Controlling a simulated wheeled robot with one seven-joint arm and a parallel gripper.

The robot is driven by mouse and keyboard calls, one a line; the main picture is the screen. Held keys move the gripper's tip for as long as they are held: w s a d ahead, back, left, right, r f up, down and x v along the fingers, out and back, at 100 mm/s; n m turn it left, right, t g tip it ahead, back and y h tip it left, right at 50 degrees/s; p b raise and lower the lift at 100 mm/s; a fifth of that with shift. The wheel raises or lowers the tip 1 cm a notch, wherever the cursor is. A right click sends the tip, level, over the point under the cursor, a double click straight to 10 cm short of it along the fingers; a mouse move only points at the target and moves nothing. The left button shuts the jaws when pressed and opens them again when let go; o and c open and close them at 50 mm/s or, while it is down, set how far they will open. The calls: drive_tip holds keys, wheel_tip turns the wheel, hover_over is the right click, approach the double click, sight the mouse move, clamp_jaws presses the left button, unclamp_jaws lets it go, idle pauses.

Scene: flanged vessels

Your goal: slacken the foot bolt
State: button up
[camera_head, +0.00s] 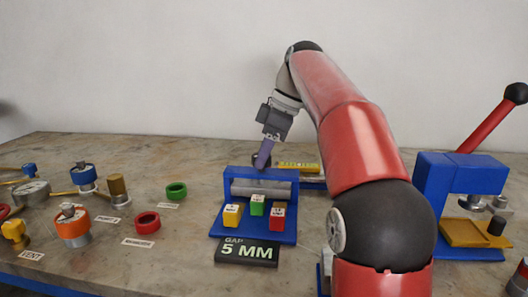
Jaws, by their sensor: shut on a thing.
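My gripper (269,135) points down above the back of a blue frame with a grey roller (261,188). It is shut on a purple piece (264,153), which slants down to the frame's top edge. A dark round part shows beside the purple piece's lower end. I cannot tell whether they touch. The foot bolt cannot be made out in this view; the frame and my arm hide part of the area behind.
Yellow, green and red blocks (277,211) stand on the blue frame's base, behind a black "GAP 5 MM" sign (247,251). Flanged vessels, including an orange one (73,226), and coloured rings stand left. A blue lever press (448,185) stands right, beyond my arm.

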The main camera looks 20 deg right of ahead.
drive_tip(key=n+g, duration=0.2)
drive_tip(key=n, duration=0.3)
drive_tip(key=shift+w, duration=0.15)
idle(0.4)
drive_tip(key=o, duration=1)
drive_tip(key=shift+c, duration=0.2)
